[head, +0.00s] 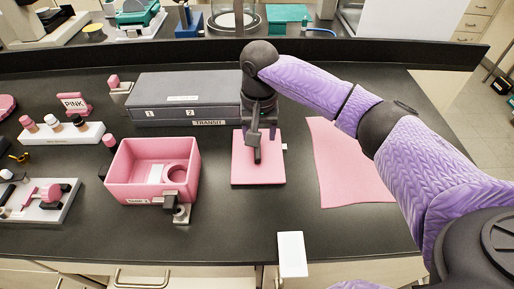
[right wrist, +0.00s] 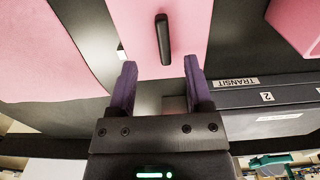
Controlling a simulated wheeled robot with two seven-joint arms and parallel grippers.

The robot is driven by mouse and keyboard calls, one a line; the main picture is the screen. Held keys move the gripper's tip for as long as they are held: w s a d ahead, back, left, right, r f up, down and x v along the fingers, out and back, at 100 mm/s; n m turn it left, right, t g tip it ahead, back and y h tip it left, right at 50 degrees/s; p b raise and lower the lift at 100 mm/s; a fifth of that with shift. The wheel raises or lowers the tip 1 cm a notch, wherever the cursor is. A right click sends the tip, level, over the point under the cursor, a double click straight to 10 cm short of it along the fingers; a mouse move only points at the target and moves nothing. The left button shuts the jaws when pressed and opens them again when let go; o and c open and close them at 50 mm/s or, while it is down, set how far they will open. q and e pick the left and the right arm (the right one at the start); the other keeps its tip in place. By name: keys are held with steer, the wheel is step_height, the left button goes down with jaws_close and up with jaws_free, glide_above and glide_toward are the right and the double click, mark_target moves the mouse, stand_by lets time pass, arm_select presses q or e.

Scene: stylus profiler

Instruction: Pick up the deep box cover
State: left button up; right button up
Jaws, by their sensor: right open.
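The deep box cover is most likely the flat pink square plate (head: 258,174) with a dark bar handle, lying on the black bench right of the open pink box (head: 128,175). In the right wrist view the plate (right wrist: 190,25) and its upright-looking dark handle (right wrist: 162,40) are ahead of the fingertips. My right gripper (head: 262,128) is over the plate's far part. Its two purple fingers (right wrist: 160,68) are open and spread with nothing between them; the handle lies just beyond their tips. The left gripper is not in view.
A grey case labelled TRANSIT (head: 188,97) stands behind the pink box and plate. A pink cloth (head: 350,165) lies to the right. Trays with small pink-topped items (head: 60,135) are at left. A white tag (head: 291,254) is at the front edge. Bench in front of the plate is clear.

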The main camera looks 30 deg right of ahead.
mark_target(258, 153)
step_height(258, 153, down, 7)
steer(key=shift+w+a+r+b, duration=0.1)
steer(key=shift+w+r+b, duration=0.1)
steer(key=shift+b, duration=1.05)
steer(key=shift+r, duration=0.1)
jaws_close()
